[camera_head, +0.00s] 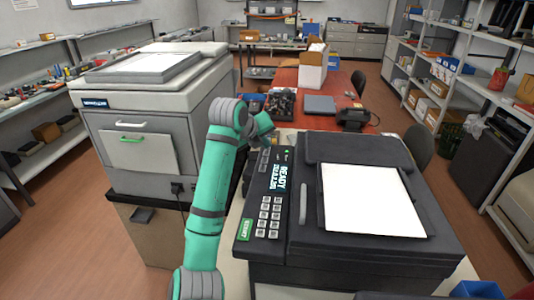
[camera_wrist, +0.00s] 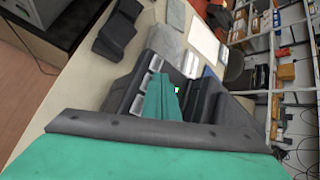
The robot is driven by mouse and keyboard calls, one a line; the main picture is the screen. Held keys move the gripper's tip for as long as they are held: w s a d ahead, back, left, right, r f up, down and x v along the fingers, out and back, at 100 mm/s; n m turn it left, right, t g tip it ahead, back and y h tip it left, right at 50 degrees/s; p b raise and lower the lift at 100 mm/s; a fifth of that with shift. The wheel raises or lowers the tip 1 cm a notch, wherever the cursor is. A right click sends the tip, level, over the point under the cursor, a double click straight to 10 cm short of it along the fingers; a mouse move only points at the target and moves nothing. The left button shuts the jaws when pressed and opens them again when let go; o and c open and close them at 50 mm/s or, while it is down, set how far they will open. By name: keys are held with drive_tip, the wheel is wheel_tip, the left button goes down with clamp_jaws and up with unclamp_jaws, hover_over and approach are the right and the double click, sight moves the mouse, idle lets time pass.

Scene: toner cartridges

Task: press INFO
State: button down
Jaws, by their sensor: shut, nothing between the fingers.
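A dark printer (camera_head: 345,148) with a control panel stands in front of me. Its lit display (camera_head: 279,178) reads READY, with a second line too small to read. A keypad of pale keys (camera_head: 270,217) lies below the display, and a green button (camera_head: 244,230) sits at the panel's near left corner. I cannot read an INFO label on any key. My teal arm reaches up left of the panel and bends over its far end. In the wrist view my gripper (camera_wrist: 164,85) is shut and empty, beside pale keys (camera_wrist: 147,82); I cannot tell whether it touches one.
A white sheet (camera_head: 372,200) lies on the printer's lid. A large beige copier (camera_head: 160,115) stands to the left. A red-topped table (camera_head: 335,83) behind holds a white box (camera_head: 313,70) and other items. Shelves line both sides, with open floor at left.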

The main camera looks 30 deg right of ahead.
drive_tip(key=shift+f, duration=0.15)
drive_tip(key=shift+f, duration=0.3)
drive_tip(key=shift+w+f, duration=0.15)
drive_tip(key=shift+f, duration=0.05)
idle(0.4)
drive_tip(key=shift+a, duration=0.15)
drive_tip(key=shift+f, duration=0.15)
drive_tip(key=shift+s+d, duration=0.2)
drive_tip(key=shift+d, duration=0.1)
drive_tip(key=shift+w+a+r, duration=0.1)
drive_tip(key=shift+a+r, duration=0.25)
drive_tip(key=shift+r, duration=0.45)
